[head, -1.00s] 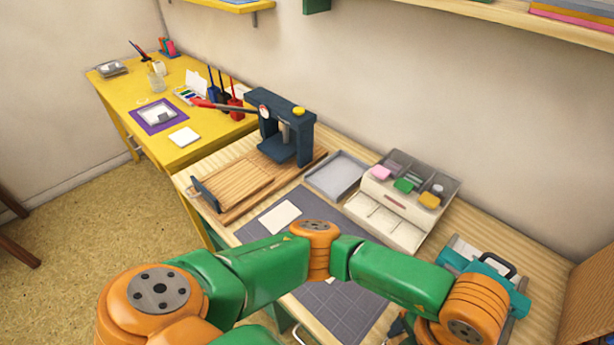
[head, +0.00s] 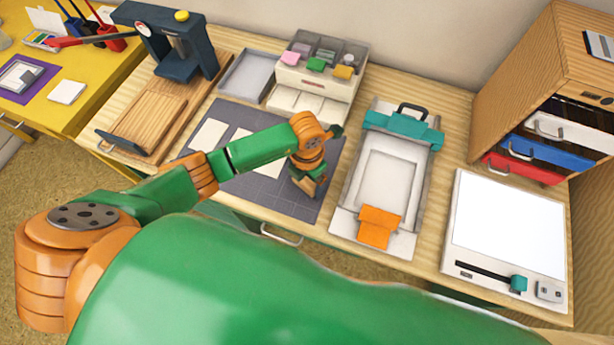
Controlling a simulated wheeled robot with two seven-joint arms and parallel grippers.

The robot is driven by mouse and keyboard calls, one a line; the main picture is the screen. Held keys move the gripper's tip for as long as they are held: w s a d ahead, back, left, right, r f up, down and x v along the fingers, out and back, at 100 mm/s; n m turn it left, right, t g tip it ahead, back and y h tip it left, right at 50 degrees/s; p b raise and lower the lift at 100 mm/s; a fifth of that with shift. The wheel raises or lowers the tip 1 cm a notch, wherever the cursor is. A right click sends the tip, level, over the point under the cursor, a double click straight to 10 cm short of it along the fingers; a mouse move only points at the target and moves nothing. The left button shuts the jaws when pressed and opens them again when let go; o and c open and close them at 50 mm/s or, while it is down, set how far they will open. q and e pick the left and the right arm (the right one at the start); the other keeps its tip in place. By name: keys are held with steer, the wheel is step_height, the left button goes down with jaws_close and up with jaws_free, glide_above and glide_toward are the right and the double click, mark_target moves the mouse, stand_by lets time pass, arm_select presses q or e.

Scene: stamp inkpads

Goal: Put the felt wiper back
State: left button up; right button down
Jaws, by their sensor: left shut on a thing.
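My left gripper (head: 309,190) points down over the right part of the dark gridded mat (head: 262,180). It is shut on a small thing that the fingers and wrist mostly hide. I cannot make out from this view whether that thing is the felt wiper. No felt wiper shows clearly elsewhere. My right gripper is not in view.
Behind the mat stand an empty grey tray (head: 247,57) and a pad organiser (head: 318,84). Left is a dark blue press (head: 172,45) on a wooden board. Right are a teal-and-orange frame jig (head: 356,192), a white light panel (head: 508,228) and a wooden drawer cabinet (head: 512,75).

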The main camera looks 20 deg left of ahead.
mark_target(307, 180)
arm_select(q)
steer(key=shift+f, duration=0.15)
steer(key=o, duration=1)
steer(key=shift+o, duration=0.2)
steer(key=shift+r, duration=0.3)
step_height(307, 180, up, 12)
steer(key=shift+f+b, duration=0.15)
steer(key=shift+b, duration=0.3)
